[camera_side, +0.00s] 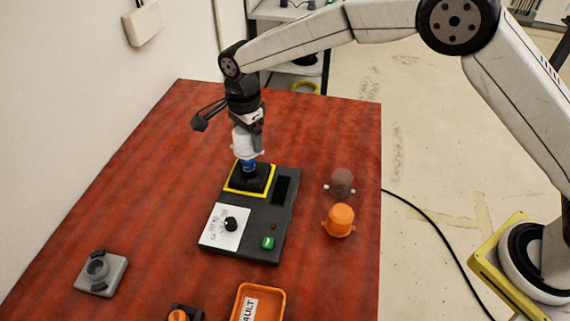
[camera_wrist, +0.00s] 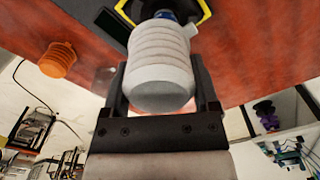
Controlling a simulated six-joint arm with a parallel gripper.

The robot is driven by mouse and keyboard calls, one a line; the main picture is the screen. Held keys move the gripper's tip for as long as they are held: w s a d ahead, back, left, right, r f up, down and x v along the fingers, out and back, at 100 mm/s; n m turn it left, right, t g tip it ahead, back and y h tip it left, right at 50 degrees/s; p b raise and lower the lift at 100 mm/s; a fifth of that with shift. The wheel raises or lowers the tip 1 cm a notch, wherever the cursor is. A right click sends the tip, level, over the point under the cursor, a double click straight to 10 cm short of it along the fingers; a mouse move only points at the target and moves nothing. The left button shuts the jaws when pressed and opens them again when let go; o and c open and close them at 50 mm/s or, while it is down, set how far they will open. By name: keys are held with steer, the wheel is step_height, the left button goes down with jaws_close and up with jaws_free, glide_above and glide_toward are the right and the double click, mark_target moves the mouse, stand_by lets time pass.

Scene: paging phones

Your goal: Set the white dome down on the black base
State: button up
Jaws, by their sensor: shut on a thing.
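The white dome (camera_side: 243,144) is in my gripper (camera_side: 248,134). It is upright over the black base (camera_side: 262,177), which sits inside a yellow square border on a dark panel. A blue part (camera_side: 249,165) shows under the dome. In the wrist view the ribbed white dome (camera_wrist: 160,70) fills the space between the two fingers of my gripper (camera_wrist: 158,82). The blue part (camera_wrist: 166,15) and some of the black base (camera_wrist: 190,8) show beyond it. The dome hides much of the base there. I cannot tell if the blue part touches the base.
The panel has a white plate with a black knob (camera_side: 231,224) and a green switch (camera_side: 268,243). A grey holder (camera_side: 101,273) and an orange tray (camera_side: 277,303) are in front. The table's left side is mostly clear.

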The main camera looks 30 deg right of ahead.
mark_target(250, 172)
steer(key=shift+w+d, duration=0.1)
steer(key=shift+w, duration=0.25)
steer(key=shift+f, duration=0.2)
steer(key=shift+f, duration=1.05)
steer(key=shift+f, duration=2.75)
stand_by(3.7)
